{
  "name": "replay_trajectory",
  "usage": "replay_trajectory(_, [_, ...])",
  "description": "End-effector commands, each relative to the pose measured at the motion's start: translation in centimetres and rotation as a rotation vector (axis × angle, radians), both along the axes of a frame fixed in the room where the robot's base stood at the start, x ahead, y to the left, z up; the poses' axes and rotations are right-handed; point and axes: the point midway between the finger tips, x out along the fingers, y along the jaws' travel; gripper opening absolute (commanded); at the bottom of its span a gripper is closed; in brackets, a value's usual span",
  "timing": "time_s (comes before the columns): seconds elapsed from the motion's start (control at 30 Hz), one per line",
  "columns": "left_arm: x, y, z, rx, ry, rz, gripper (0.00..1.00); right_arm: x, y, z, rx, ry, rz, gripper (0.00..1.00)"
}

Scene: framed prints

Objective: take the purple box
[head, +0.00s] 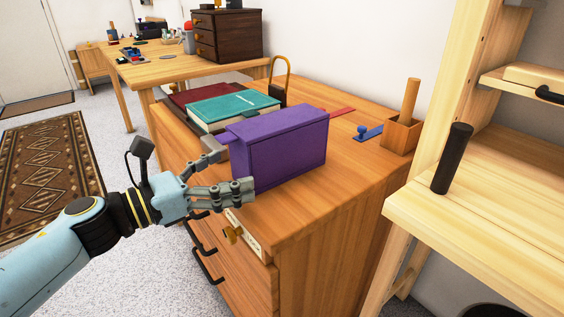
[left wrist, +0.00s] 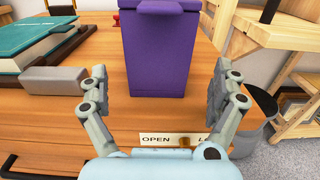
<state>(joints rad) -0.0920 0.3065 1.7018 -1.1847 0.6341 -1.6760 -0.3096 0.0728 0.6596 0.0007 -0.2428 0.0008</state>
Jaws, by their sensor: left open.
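The purple box (head: 283,149) stands upright on the wooden drawer cabinet (head: 345,185), close to its front edge. It also shows in the left wrist view (left wrist: 159,55), straight ahead between the fingers. My left gripper (head: 228,172) is open and empty at the left end of the box. In the left wrist view its fingers (left wrist: 163,92) are spread wider than the box, with the box just beyond them. I cannot tell whether a finger touches it. My right gripper is in neither view.
A teal book (head: 232,105) and a grey block (left wrist: 55,80) lie left of the box. A padlock (head: 279,80) stands behind it. A wooden holder (head: 402,133) is at the back right. A light wooden shelf (head: 490,200) with a black cylinder (head: 452,158) stands right.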

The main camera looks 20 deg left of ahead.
Motion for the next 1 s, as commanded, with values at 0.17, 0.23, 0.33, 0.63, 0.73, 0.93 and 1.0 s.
replay_trajectory(0.17, [1.8,-1.4,0.1,-0.001,0.0,0.001,0.96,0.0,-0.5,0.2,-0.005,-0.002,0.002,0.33])
replay_trajectory(0.23, [2.2,-1.7,0.0,-0.001,0.0,0.001,0.96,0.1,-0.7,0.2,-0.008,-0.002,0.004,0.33])
replay_trajectory(0.33, [3.2,-2.4,-0.1,-0.003,0.0,0.001,0.96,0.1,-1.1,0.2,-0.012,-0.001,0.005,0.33])
replay_trajectory(0.63, [6.2,-4.7,-0.5,-0.002,0.003,0.0,0.96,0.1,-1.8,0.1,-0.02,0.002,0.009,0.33])
replay_trajectory(0.73, [6.3,-4.8,-0.5,-0.001,0.002,0.0,0.96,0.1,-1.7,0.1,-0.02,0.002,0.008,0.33])
replay_trajectory(0.93, [6.2,-4.7,-0.5,-0.001,0.002,0.0,0.87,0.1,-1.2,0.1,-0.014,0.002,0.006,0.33])
replay_trajectory(1.0, [6.2,-4.7,-0.5,-0.001,0.002,0.0,0.78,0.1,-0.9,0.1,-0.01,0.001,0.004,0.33])
